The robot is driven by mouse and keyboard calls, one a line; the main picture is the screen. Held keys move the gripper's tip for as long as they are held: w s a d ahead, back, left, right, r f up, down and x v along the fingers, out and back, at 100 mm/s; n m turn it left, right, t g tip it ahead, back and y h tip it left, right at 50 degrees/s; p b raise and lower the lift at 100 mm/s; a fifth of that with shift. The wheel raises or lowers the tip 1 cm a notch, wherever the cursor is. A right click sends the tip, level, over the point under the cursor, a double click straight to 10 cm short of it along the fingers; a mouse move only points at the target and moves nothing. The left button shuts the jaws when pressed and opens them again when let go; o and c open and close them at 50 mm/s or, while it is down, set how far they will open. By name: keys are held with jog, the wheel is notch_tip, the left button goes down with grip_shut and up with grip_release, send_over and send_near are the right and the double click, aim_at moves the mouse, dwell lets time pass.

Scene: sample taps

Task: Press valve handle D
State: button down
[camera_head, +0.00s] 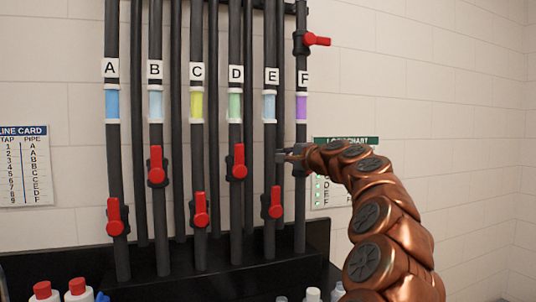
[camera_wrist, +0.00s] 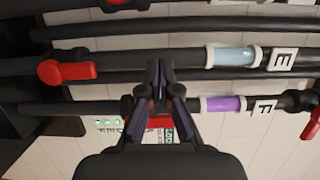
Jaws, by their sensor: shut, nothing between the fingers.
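Valve handle D (camera_head: 239,160) is a red lever on the dark vertical pipe under the label D (camera_head: 236,73) and a green band. It points upward along its pipe. My gripper (camera_head: 284,156) is shut and empty, to the right of handle D at about the same height, in front of pipes E and F. A gap shows between its tips and handle D. In the wrist view the closed fingertips (camera_wrist: 158,66) lie over pipe E. A red handle cut off at the top edge (camera_wrist: 117,2) appears to be handle D.
Red handles stand on pipes A (camera_head: 114,216), B (camera_head: 156,163), C (camera_head: 200,209) and E (camera_head: 276,204). Pipe F has an upper handle (camera_head: 316,40) turned sideways; its lower valve is partly hidden by my gripper. A line card (camera_head: 24,166) hangs left.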

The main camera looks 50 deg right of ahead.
aim_at(239, 160)
jog(key=w+a+p, duration=0.1)
jog(key=w+p, duration=0.2)
jog(key=w, duration=0.8)
jog(key=shift+a, duration=0.15)
dwell(0.5)
